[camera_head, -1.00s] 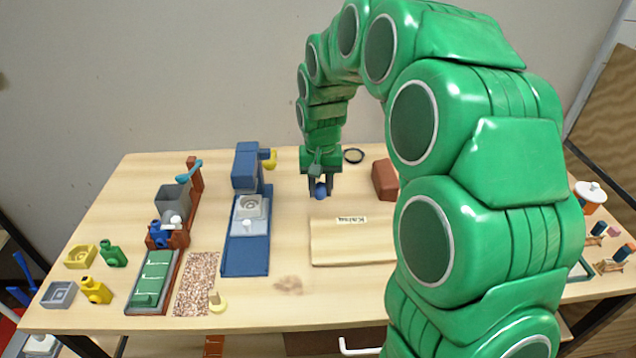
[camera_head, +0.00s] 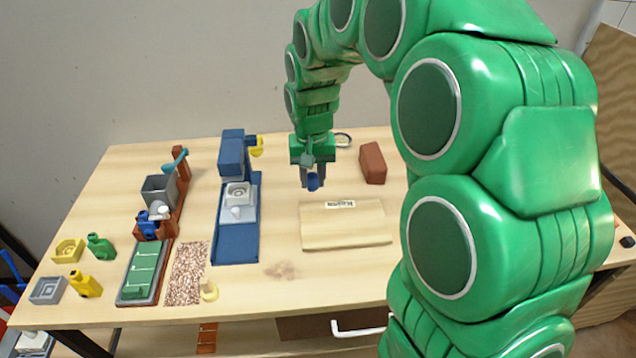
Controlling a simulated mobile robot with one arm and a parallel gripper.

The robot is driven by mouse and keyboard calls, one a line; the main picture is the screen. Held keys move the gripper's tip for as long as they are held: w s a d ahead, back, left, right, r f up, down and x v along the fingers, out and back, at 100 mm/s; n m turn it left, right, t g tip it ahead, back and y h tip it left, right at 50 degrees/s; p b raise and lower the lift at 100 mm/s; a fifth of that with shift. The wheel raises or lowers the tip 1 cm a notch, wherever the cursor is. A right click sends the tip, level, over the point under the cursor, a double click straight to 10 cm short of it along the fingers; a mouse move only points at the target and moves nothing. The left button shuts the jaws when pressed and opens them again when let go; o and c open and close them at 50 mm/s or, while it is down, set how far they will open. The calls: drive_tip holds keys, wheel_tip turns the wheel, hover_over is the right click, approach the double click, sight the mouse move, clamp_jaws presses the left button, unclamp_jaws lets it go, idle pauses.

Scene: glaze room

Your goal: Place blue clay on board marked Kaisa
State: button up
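The blue clay (camera_head: 313,183) is a small dark blue lump between the fingertips of my gripper (camera_head: 311,178). My gripper points down and looks closed on the clay, just behind the back edge of the board. The board marked Kaisa (camera_head: 345,228) is a pale wooden slab lying flat on the table, with a white name label (camera_head: 341,204) at its back edge. Its top is bare. I cannot tell exactly how high the clay is above the table.
A red-brown block (camera_head: 372,163) stands behind the board, to the right of my gripper. A blue press-like machine (camera_head: 236,225) stands left of the board. Small yellow and green bottles (camera_head: 100,246) and a green-topped tray (camera_head: 144,272) are at the left.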

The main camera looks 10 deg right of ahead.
drive_tip(key=s+d+r, duration=0.2)
drive_tip(key=s+d, duration=0.2)
drive_tip(key=s, duration=0.3)
drive_tip(key=s+d+r, duration=0.1)
drive_tip(key=s+d, duration=0.3)
drive_tip(key=s, duration=0.4)
approach(343, 220)
drive_tip(key=shift+s+d+f, duration=0.1)
drive_tip(key=shift+s+f, duration=0.1)
drive_tip(key=shift+s, duration=0.95)
drive_tip(key=w+f, duration=0.2)
drive_tip(key=f, duration=0.1)
drive_tip(key=shift+w+f, duration=0.1)
drive_tip(key=shift+f, duration=1.2)
drive_tip(key=o, duration=1.2)
drive_tip(key=shift+o, duration=0.2)
